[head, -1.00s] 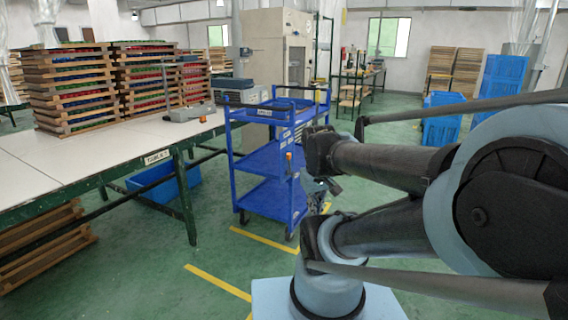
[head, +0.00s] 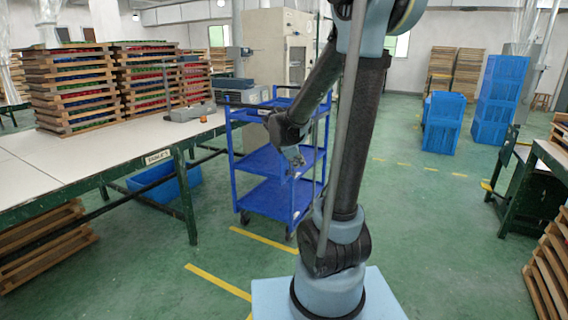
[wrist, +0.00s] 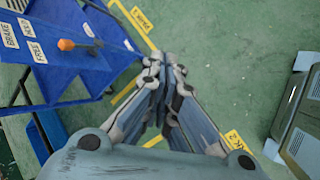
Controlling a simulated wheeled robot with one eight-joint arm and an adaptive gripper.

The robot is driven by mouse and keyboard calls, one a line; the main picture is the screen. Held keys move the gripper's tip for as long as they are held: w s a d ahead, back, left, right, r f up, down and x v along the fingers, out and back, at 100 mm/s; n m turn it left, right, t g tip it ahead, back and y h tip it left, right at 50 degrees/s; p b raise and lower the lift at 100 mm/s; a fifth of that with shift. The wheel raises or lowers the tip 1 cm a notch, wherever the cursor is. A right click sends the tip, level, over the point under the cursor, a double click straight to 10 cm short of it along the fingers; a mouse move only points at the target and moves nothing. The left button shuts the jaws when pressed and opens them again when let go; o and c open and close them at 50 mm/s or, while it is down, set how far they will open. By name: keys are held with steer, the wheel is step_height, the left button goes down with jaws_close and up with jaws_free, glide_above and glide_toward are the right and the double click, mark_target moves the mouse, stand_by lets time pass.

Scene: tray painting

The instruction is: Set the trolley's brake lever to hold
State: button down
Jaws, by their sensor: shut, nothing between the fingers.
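The blue trolley (head: 262,198) stands beside the long table in the head view, and part of it fills the upper left of the wrist view (wrist: 75,88). Its brake lever (wrist: 66,44) has an orange knob on a short grey arm, on a plate with BRAKE, HOLD (wrist: 25,27) and FREE (wrist: 38,52) labels. The knob lies nearer the FREE label. My gripper (wrist: 158,62) has its fingers together and empty, to the right of the lever and apart from it in the wrist view. In the head view my gripper (head: 297,160) is in front of the trolley, and I cannot make out the lever.
The long table (head: 75,155) with stacked wooden trays (head: 75,90) is at the left. Yellow floor lines (head: 262,240) and PARK labels (wrist: 140,20) mark the green floor. A grey object (wrist: 300,115) is at the wrist view's right. Open floor lies right of my arm.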

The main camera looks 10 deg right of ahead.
steer(key=w+a+f+n+t+h, duration=0.1)
steer(key=w+a+f+n+t, duration=0.1)
steer(key=w, duration=0.6)
steer(key=w+a+f+n+t, duration=0.1)
steer(key=w+a+f+n, duration=0.3)
steer(key=w+a+n, duration=0.3)
steer(key=w+n, duration=0.2)
steer(key=shift+w+n+t+h, duration=0.15)
steer(key=shift+n+t+h, duration=0.15)
steer(key=shift+t+h, duration=0.1)
steer(key=shift+f, duration=0.15)
glide_toward(290, 163)
steer(key=shift+f+x, duration=0.2)
steer(key=shift+x, duration=1)
steer(key=shift+w+d+r, duration=0.1)
steer(key=shift+w+d, duration=0.05)
steer(key=shift+w, duration=0.3)
